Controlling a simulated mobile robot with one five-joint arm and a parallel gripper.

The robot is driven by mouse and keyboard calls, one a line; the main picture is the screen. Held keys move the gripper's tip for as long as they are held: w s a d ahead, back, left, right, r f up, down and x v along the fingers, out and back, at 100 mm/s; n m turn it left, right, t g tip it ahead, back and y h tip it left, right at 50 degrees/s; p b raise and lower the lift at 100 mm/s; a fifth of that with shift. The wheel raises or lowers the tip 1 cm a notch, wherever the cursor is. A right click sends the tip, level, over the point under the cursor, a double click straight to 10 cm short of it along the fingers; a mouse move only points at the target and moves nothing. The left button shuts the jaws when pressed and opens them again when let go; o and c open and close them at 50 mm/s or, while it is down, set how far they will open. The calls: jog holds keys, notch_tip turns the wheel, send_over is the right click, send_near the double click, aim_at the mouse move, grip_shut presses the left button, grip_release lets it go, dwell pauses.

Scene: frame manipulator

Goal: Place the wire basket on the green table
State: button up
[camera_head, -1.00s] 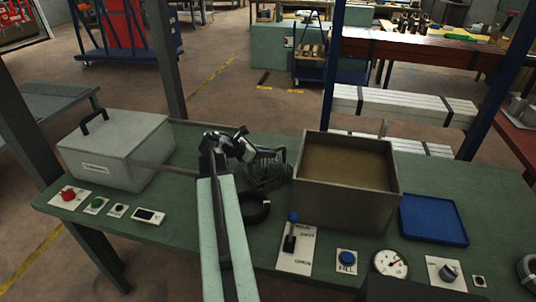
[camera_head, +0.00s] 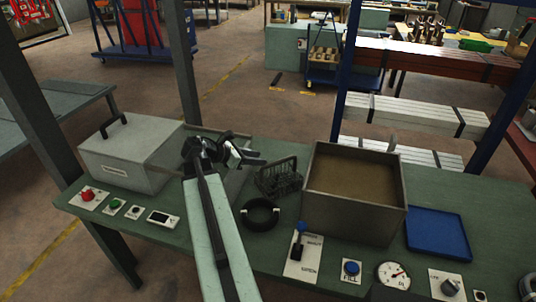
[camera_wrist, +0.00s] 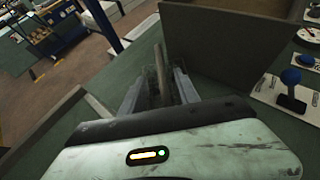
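The dark wire basket (camera_head: 280,178) stands upright on the green table (camera_head: 200,232), just left of the open brown-grey box. My gripper (camera_head: 252,158) is above and to the left of the basket, and its fingers look apart. In the wrist view my gripper (camera_wrist: 157,92) has its two fingers spread, with dark wire mesh and a thin upright bar seen between them. I cannot tell whether any finger touches the basket. Part of the basket is hidden behind the fingers there.
The open box (camera_head: 352,212) rises right of the basket. A grey lidded box (camera_head: 128,160) is at the left. A black ring (camera_head: 260,215) lies in front of the basket. A blue tray (camera_head: 437,235) and control panels line the right and front edge.

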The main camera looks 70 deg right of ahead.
jog(key=shift+w+a+r, duration=0.25)
jog(key=shift+w+a, duration=0.05)
jog(key=shift+a, duration=0.05)
jog(key=shift+o, duration=0.3)
jog(key=shift+s+p, duration=0.2)
jog(key=shift+p, duration=0.1)
jog(key=t+y+p, duration=0.1)
jog(key=t+p, duration=0.2)
jog(key=p, duration=0.1)
send_near(277, 161)
jog(key=s+d+f, duration=0.2)
jog(key=shift+s+d+f+m+b, duration=0.2)
jog(key=shift+d+f+b, duration=0.25)
jog(key=shift+f+b, duration=0.2)
jog(key=shift+s+d+f+m+b, duration=0.1)
jog(key=shift+d+f+m+b, duration=0.1)
jog(key=shift+d+f+b, duration=0.3)
jog(key=b+x, duration=0.3)
jog(key=x, duration=0.1)
jog(key=shift+w+d+f+b, duration=0.1)
jog(key=shift+d+f+b, duration=0.05)
jog(key=shift+f+b, duration=0.25)
jog(key=shift+d+f, duration=0.15)
jog(key=shift+d, duration=0.1)
jog(key=shift+s, duration=0.2)
grip_shut()
